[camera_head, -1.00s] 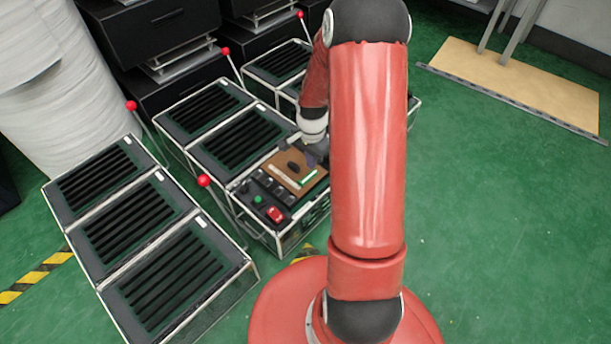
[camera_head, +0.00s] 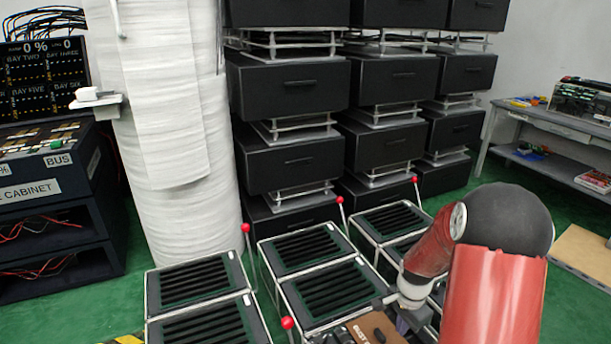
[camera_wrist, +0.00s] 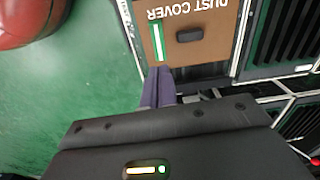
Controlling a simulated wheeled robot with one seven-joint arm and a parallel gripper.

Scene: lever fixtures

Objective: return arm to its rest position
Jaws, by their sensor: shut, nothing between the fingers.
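My arm (camera_head: 497,290) rises at the lower right of the head view and bends down toward the fixtures. In the wrist view my gripper (camera_wrist: 160,82) is shut and empty. Its purple fingertips are at the lower edge of a brown panel marked DUST COVER (camera_wrist: 207,45), beside a green and white strip. I cannot tell whether they touch it. The panel also shows at the bottom of the head view (camera_head: 372,330), partly cut off. In the head view the fingertips are not clear.
Black slatted fixtures (camera_head: 305,248) with red-knobbed levers (camera_head: 246,240) stand close around the arm. Black drawer units (camera_head: 290,85) rise behind, with a white wrapped column (camera_head: 165,120) to their left. A workbench (camera_head: 560,130) is at the right. Green floor (camera_wrist: 75,85) is open left of the gripper.

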